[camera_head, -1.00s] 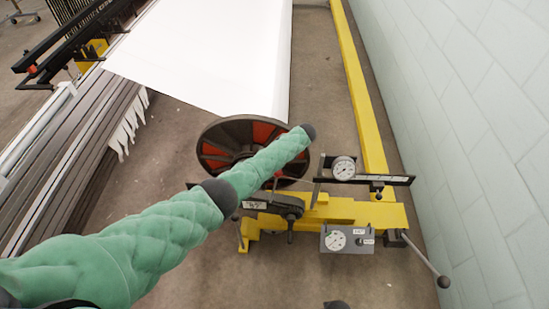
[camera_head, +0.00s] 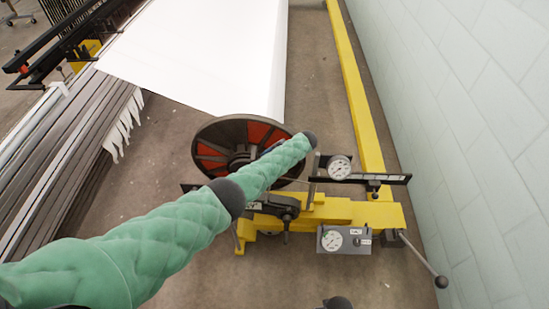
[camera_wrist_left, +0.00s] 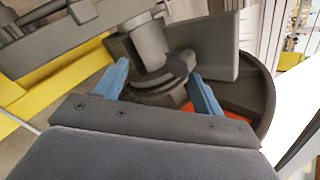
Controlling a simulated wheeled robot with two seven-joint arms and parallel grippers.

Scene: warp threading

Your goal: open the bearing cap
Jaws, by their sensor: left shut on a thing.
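My left arm reaches in from the left in the head view and ends over the yellow bearing stand (camera_head: 340,212) beside the warp beam's flange. My left gripper (camera_wrist_left: 160,86) shows in the wrist view with its blue fingers apart, one on each side of a dark grey curved piece (camera_wrist_left: 170,78), which looks like the bearing cap. The gripper is shut on it. A grey cylindrical part (camera_wrist_left: 150,42) stands just beyond. In the head view the arm hides most of the gripper and the cap.
The dark flange with red panels (camera_head: 222,136) stands left of the stand, with white warp sheet (camera_head: 210,60) behind. A dial gauge (camera_head: 339,167), a grey gauge box (camera_head: 343,240) and a long lever (camera_head: 425,262) are on the right. The block wall (camera_head: 470,130) bounds the right side.

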